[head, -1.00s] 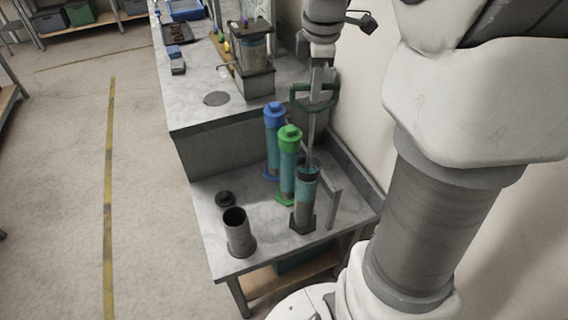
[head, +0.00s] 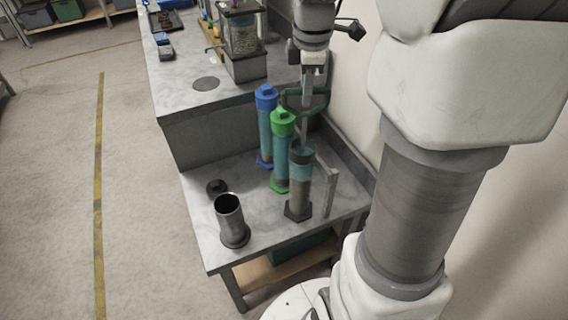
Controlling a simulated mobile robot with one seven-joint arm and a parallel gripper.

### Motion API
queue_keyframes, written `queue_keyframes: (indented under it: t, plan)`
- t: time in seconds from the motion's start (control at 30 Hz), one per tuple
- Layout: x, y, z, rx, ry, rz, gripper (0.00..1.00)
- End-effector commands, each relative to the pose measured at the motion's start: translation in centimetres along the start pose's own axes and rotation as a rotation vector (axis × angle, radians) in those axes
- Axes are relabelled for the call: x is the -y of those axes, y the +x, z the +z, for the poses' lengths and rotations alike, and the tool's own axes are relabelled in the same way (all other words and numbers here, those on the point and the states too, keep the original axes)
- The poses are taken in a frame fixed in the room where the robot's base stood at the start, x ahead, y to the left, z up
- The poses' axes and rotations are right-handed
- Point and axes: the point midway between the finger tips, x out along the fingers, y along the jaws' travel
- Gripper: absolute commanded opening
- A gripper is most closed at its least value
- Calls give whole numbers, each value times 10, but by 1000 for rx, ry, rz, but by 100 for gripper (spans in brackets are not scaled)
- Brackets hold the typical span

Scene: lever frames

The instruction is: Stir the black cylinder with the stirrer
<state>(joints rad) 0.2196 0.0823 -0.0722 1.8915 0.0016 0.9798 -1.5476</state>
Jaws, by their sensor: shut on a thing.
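My gripper (head: 312,82) is shut on the stirrer, at the top of its green-framed handle (head: 318,106). The stirrer (head: 305,126) hangs upright, and its grey shaft runs down into the open top of the black cylinder (head: 298,198). The black cylinder is clear-walled, with a black rim and base and teal contents in its upper part. It stands upright on the lower bench top. The stirrer's lower end is hidden inside it.
A blue-capped cylinder (head: 265,130) and a green-capped cylinder (head: 281,150) stand close behind on the left. An open dark metal cup (head: 231,222) and a loose black cap (head: 216,187) are at front left. A grey bracket (head: 329,193) stands close on the right, near the wall.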

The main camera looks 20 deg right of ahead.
Motion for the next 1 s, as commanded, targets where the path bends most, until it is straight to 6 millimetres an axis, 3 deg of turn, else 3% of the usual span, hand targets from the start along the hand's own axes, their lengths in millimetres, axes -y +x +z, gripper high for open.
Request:
queue_keyframes:
  t: [0.2,0.43,0.8,1.0]
  plan:
    - [7,33,0,0,0,-2,0]
    - [11,57,0,0,0,0,0]
    - [10,54,0,0,0,0,0]
    - [6,34,0,0,0,2,0]
